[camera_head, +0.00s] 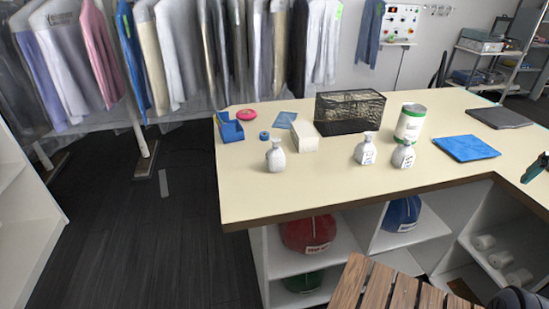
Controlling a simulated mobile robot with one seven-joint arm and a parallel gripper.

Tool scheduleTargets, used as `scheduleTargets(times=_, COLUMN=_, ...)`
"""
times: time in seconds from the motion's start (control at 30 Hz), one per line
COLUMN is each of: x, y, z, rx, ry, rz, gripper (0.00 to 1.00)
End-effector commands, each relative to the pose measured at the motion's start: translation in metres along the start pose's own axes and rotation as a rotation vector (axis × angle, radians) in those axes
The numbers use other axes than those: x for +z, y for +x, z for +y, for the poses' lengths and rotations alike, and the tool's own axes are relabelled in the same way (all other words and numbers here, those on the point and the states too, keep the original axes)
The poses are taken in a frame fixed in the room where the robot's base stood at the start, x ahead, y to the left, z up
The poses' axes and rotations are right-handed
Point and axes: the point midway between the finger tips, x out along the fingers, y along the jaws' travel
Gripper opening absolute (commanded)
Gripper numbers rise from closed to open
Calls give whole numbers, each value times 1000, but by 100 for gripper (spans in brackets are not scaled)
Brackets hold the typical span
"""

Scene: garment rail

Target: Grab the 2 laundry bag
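Under the cream counter, a red laundry bag (308,233) with a white label sits in the upper left cubby. A blue laundry bag (402,213), also with a pale label, sits in the upper cubby to its right. A green bag (303,281) shows in the cubby below the red one, partly in shadow. The labels are too small to read for certain. No "2" can be made out.
The counter (250,190) overhangs the cubbies. It carries several bottles, a black mesh basket (349,111), a can and blue cloths. A slatted wooden surface (385,288) stands at the front, before the lower cubbies. Dark floor (110,240) is clear at left, below the garment rail.

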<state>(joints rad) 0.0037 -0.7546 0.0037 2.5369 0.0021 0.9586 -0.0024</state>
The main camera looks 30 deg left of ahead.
Motion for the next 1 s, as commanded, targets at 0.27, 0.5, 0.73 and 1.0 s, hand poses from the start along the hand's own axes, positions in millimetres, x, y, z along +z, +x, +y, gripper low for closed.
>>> scheduleTargets(times=0.27, x=0, y=0, z=0, rx=0, ry=0, rz=0, gripper=46)
scheduleTargets(times=0.5, x=0, y=0, z=0, rx=0, ry=-1, rz=0, gripper=46)
scheduleTargets(times=0.73, x=-28, y=-5, z=-16, rx=-17, ry=-70, rz=-19, gripper=46)
scheduleTargets(times=1.0, x=-98, y=-11, z=-72, rx=-59, ry=-263, rz=-70, gripper=46)
